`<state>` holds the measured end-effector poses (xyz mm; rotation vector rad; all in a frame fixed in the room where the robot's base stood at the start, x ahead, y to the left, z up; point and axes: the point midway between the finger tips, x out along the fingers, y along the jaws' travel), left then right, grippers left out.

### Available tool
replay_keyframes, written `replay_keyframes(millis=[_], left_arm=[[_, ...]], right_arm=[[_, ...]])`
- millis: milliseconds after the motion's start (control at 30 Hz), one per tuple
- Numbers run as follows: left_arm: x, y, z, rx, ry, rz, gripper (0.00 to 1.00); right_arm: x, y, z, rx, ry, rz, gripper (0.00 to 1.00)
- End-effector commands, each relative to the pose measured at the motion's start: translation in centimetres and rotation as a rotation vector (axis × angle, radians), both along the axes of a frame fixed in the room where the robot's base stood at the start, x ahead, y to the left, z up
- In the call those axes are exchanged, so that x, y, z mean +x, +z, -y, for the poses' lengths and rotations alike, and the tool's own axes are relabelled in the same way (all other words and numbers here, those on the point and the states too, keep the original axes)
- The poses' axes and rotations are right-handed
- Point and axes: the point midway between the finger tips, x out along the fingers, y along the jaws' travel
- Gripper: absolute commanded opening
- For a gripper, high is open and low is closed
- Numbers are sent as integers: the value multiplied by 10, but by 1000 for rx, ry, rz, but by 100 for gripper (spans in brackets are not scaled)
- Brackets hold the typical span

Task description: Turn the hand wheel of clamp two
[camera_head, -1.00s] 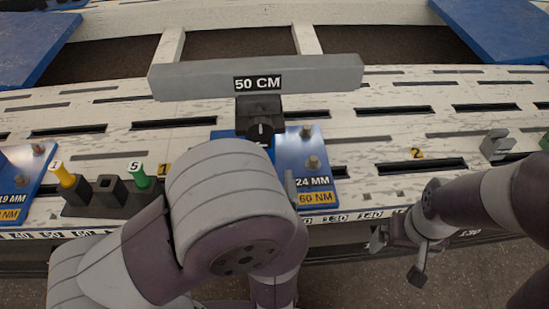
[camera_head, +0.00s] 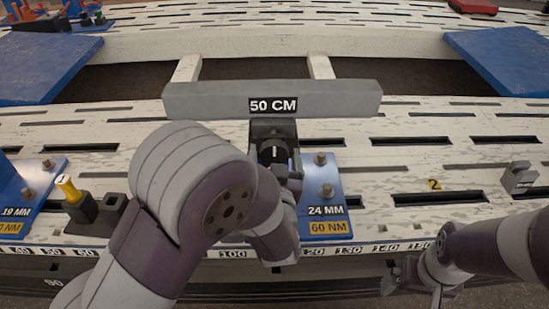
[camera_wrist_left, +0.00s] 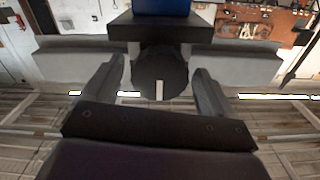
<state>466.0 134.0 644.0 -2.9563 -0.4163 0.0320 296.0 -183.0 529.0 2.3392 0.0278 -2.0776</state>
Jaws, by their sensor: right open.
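A black clamp block with a round black hand wheel (camera_head: 274,151) sits below the grey 50 CM bar (camera_head: 335,101). The wheel also shows in the left wrist view (camera_wrist_left: 160,78), with a pale mark pointing down in that picture. I cannot read a clamp number on it. My left gripper (camera_head: 285,176) is at the wheel, partly hidden behind my own arm. In the left wrist view its fingers stand open on either side of the wheel, with a narrow gap each side. My right gripper (camera_head: 411,282) is open and empty off the bench's front edge.
A blue plate (camera_head: 324,190) with bolts, marked 24 MM and 60 NM, lies beside the clamp. A socket holder (camera_head: 82,208) with a yellow-topped piece stands left. The slotted bench right of the plate is mostly clear.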

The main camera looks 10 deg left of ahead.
Motion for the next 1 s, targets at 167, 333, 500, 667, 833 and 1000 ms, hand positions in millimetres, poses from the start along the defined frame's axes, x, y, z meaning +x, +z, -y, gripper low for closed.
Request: replay_keyframes(millis=[167, 333, 500, 667, 833, 1000], left_arm=[[0, 0, 0, 0, 0, 0, 32], [0, 0, 0, 5, 0, -2, 32], [-1, 2, 0, 43, 0, -14, 33], [-1, 4, 0, 127, 0, -41, 33], [-1, 6, 0, 263, 0, -81, 33], [-1, 6, 0, 419, 0, -126, 33]], right_arm=[[0, 0, 0, 0, 0, 0, 98], [0, 1, 0, 0, 0, 0, 98], [0, 9, 0, 0, 0, 0, 98], [0, 23, 0, 0, 0, 0, 98], [0, 45, 0, 0, 0, 0, 98], [0, 66, 0, 0, 0, 0, 98]])
